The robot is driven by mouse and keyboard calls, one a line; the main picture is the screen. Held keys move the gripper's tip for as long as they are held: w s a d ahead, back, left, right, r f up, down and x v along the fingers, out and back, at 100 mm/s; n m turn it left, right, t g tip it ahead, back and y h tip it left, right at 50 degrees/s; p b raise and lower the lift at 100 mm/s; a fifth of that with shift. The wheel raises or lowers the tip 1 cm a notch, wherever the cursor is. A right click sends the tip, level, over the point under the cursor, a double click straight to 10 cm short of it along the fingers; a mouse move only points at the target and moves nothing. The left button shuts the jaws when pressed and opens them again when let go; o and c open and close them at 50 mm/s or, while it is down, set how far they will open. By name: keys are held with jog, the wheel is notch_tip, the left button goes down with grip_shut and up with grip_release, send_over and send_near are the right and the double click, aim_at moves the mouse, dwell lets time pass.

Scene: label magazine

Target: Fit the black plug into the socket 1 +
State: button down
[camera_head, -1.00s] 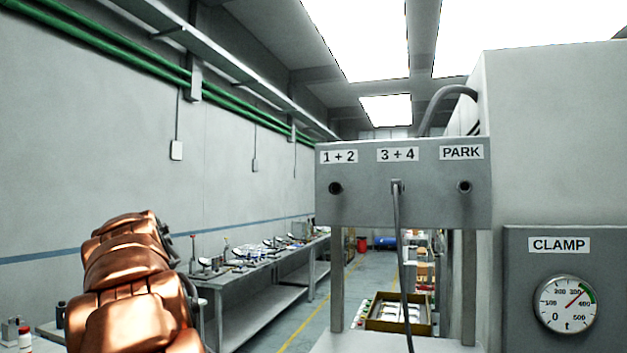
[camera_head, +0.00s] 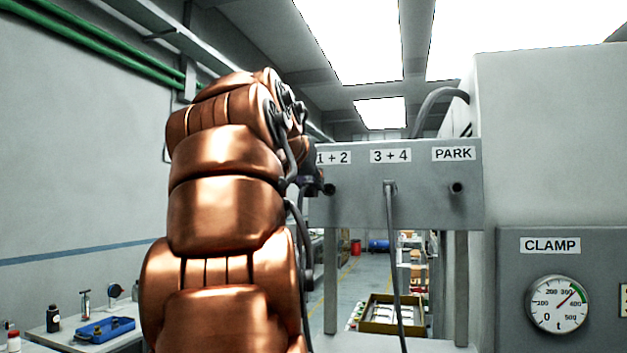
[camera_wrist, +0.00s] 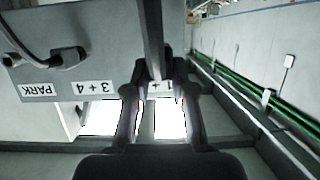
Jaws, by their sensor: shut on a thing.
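The grey panel (camera_head: 425,208) carries the labels 1 + 2, 3 + 4 and PARK. Socket 1 + 2 (camera_head: 330,190) is a dark round spot under its label, right beside my gripper (camera_head: 314,186), which is mostly hidden behind my copper arm. In the wrist view, where the panel is upside down, my gripper (camera_wrist: 160,76) is shut on the black plug, largely hidden between the fingers, in front of the 1 + 2 label (camera_wrist: 162,86). A grey cable (camera_wrist: 150,35) runs up from there. Whether the plug touches or enters the socket I cannot tell.
Another plug (camera_wrist: 68,58) sits under 3 + 4, its cable (camera_head: 395,260) hanging down. The PARK socket (camera_head: 457,188) looks empty. A CLAMP gauge (camera_head: 558,304) is at right. A workbench (camera_head: 88,342) stands at lower left, and an open tray (camera_head: 395,314) lies below the panel.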

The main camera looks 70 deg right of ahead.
jog(key=shift+s+a+r, duration=0.1)
jog(key=shift+s, duration=0.5)
jog(key=shift+a, duration=0.15)
jog(key=shift+w+d+p, duration=0.2)
jog(key=shift+d+p, duration=0.15)
jog(key=shift+d, duration=1.1)
jog(key=shift+w+d+p, duration=0.15)
jog(key=shift+d+p, duration=0.2)
jog(key=shift+d, duration=1.1)
jog(key=shift+w+d+p, duration=0.15)
jog(key=shift+d+p, duration=0.15)
jog(key=shift+d, duration=0.8)
jog(key=c, duration=0.9)
grip_release()
jog(key=shift+a+r, duration=0.1)
jog(key=v, duration=1.1)
jog(key=shift+a, duration=0.35)
